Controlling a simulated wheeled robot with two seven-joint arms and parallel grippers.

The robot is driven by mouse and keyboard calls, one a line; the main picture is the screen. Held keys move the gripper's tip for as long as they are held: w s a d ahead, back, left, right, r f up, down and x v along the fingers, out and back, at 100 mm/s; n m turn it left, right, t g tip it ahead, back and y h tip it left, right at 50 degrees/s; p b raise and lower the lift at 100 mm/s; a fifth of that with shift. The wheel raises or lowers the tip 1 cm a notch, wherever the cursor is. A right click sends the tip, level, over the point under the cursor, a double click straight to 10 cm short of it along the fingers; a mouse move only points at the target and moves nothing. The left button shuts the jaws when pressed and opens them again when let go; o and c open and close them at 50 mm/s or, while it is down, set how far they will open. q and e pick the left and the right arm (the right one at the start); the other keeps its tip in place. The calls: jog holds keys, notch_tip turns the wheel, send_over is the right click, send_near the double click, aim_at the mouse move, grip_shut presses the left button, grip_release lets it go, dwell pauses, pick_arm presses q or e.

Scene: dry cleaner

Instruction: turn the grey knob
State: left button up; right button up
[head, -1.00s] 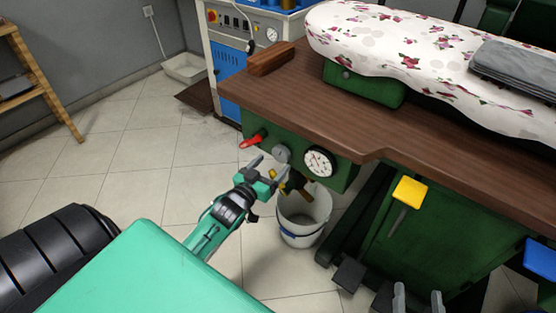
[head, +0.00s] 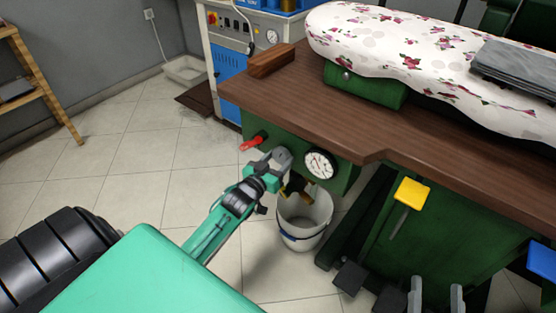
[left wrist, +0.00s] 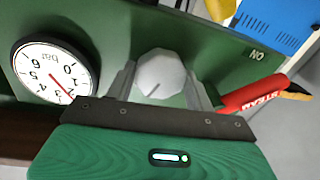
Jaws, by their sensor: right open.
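The grey knob (head: 284,156) is on the green front panel of the pressing table, between a red handle and a round gauge. My left gripper (head: 275,161) is at the knob. The fingertips are partly hidden by the knob. My right gripper (head: 436,297) shows only its two separated fingers at the bottom edge, open and empty.
The white pressure gauge (head: 320,163) and the red steam handle (head: 253,141) flank the knob closely. The wooden tabletop (head: 300,112) overhangs the panel. A white bucket (head: 304,222) stands below. A yellow pedal-like plate (head: 412,193) is at right.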

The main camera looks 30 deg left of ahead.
pick_arm(q)
jog(key=m+p, duration=0.2)
jog(key=shift+r+m, duration=0.1)
jog(key=shift+m, duration=0.2)
jog(key=shift+m+p, duration=0.7)
jog(key=shift+m, duration=0.3)
jog(key=shift+m+p, duration=0.35)
jog(key=shift+m, duration=0.55)
jog(key=m, duration=0.2)
jog(key=shift+a+m+t+h+p, duration=0.1)
jog(key=shift+m+t+h+p, duration=0.2)
jog(key=shift+m+h+p, duration=0.1)
jog(key=m, duration=0.4)
jog(key=shift+f, duration=0.2)
jog(key=m, duration=0.3)
jog(key=shift+h, duration=0.3)
jog(key=m, duration=0.3)
jog(key=shift+a+m+h, duration=0.1)
jog(key=shift+m+h, duration=0.2)
jog(key=shift+m, duration=1.9)
jog(key=shift+m+h+b, duration=0.3)
jog(key=shift+m+h, duration=0.1)
pick_arm(e)
jog(key=s+f+g+h, duration=0.2)
jog(key=s+f+g, duration=0.2)
jog(key=f+g, duration=0.4)
notch_tip(320, 180, down, 2)
jog(key=shift+s+d+f+g, duration=0.2)
jog(key=shift+s+d+g, duration=0.2)
jog(key=shift+w, duration=0.15)
